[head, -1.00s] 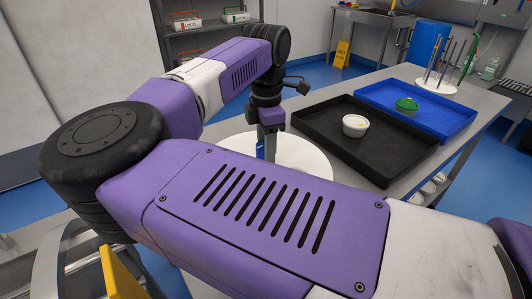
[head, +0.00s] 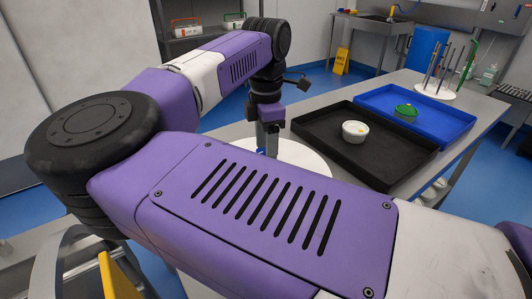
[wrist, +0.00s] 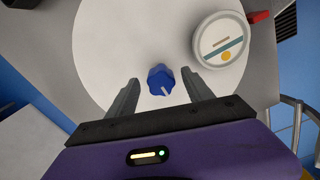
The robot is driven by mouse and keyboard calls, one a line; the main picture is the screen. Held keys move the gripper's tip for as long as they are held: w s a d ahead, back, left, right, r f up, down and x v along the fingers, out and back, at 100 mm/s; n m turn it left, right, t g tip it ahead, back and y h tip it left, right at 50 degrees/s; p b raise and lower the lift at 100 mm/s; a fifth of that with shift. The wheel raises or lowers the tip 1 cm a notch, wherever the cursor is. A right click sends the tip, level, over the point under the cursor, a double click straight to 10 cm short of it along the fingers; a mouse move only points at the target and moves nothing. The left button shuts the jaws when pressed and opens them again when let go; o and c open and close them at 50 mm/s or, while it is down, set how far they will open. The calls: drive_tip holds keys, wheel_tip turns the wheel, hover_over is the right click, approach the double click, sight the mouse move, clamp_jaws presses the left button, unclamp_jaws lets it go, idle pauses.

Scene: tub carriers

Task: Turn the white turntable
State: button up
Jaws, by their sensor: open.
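In the head view the turntable (head: 303,156) is partly hidden behind my arm. My gripper (wrist: 160,76) is open, pointing down over it. In the wrist view the knob lies between the two fingers, with a gap on each side. I cannot tell how far down the fingers reach around it. A white round tub (wrist: 212,50) with a teal stripe and a yellow dot shows over the turntable's right part in the wrist view.
A black tray (head: 395,165) with a white tub (head: 355,132) is right of the turntable. Behind it is a blue tray (head: 445,120) with a green-lidded tub (head: 406,112). A red piece (wrist: 260,16) sits beside the striped tub.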

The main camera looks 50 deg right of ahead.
wheel_tip(320, 180, up, 6)
drive_tip(key=shift+f, duration=0.2)
idle(0.5)
